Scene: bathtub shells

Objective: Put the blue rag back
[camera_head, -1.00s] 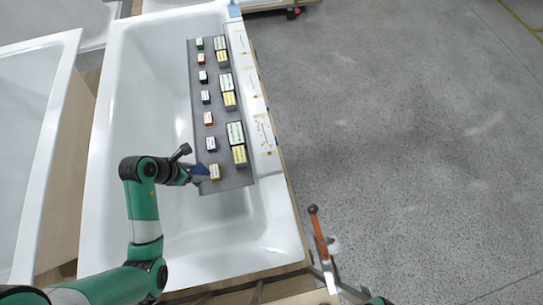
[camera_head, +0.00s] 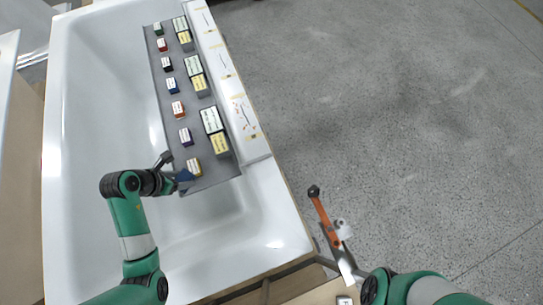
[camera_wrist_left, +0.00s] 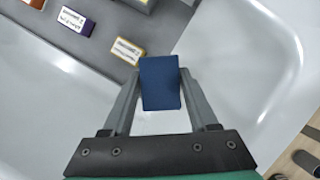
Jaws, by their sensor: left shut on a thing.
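The blue rag (camera_wrist_left: 160,84) is a dark blue folded block between the two grey fingers of my left gripper (camera_wrist_left: 158,78) in the left wrist view. The fingers are shut on it from both sides. In the head view the rag (camera_head: 184,176) is small and dark at the tip of my left gripper (camera_head: 177,180). I cannot tell whether the rag touches the tray.
The tray lies along the right rim of a white bathtub shell (camera_head: 95,160) and carries several coloured blocks and larger labelled boxes (camera_head: 211,120). The tub's near end is empty. An orange-handled tool (camera_head: 322,218) stands off the tub's near right corner. Grey floor is open at right.

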